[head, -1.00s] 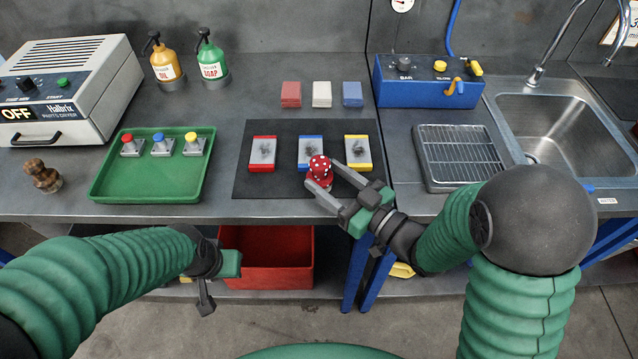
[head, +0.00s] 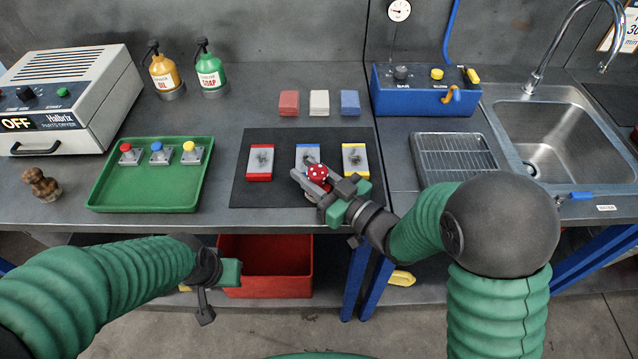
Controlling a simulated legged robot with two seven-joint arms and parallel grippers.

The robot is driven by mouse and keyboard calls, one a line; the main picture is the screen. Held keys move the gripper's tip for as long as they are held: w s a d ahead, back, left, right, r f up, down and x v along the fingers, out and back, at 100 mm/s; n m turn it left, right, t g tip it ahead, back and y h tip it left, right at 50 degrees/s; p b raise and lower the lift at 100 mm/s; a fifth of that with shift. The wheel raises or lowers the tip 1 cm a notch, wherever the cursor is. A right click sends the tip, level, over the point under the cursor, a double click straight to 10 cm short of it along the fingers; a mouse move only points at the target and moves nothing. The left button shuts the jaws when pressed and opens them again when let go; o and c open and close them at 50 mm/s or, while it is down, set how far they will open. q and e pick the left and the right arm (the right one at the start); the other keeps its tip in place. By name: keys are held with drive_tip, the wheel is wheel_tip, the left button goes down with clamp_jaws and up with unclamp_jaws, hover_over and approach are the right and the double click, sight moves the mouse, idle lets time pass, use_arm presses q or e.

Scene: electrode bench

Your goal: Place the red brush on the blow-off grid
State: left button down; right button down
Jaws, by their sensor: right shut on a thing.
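The red brush, seen as a red knob with white dots (head: 317,173), is between the fingers of my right gripper (head: 312,180), which is shut on it. It is over the front of the dark mat, in front of the blue-edged plate (head: 308,152); whether it touches the mat or plate I cannot tell. The fingers hide its lower part. The blow-off grid (head: 455,157), a wire rack in a grey frame, lies empty to the right, left of the sink. My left gripper (head: 212,290) hangs low before the bench edge; its finger opening is unclear.
Red-edged (head: 261,162) and yellow-edged (head: 355,160) plates lie on the dark mat (head: 240,195). A green tray (head: 140,198) with knobbed pieces is at left. A blue control box (head: 425,92) stands behind the grid. The sink (head: 540,140) is at right.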

sight(316, 181)
idle(0.3)
wheel_tip(316, 181, up, 4)
drive_tip(key=shift+f+p, duration=0.1)
drive_tip(key=shift+p, duration=0.55)
drive_tip(key=s, duration=0.1)
drive_tip(key=s+d, duration=0.1)
drive_tip(key=s, duration=0.3)
drive_tip(key=shift+s+d, duration=0.1)
drive_tip(key=shift+d, duration=0.15)
drive_tip(key=s+d+r+p, duration=0.1)
drive_tip(key=s+d+p, duration=0.2)
drive_tip(key=s+p, duration=1.2)
drive_tip(key=w+d+r+m+t+h+p, duration=0.1)
drive_tip(key=w+d+m+t+h+p, duration=0.1)
drive_tip(key=w+d+m+h, duration=0.2)
drive_tip(key=w+d+r+m+t+h+p, duration=0.1)
drive_tip(key=w+d+m+t+h+p, duration=0.2)
drive_tip(key=w+d, duration=1)
drive_tip(key=m+h, duration=0.2)
drive_tip(key=h, duration=0.3)
drive_tip(key=shift+w+r+h, duration=0.3)
drive_tip(key=shift+w+h, duration=0.1)
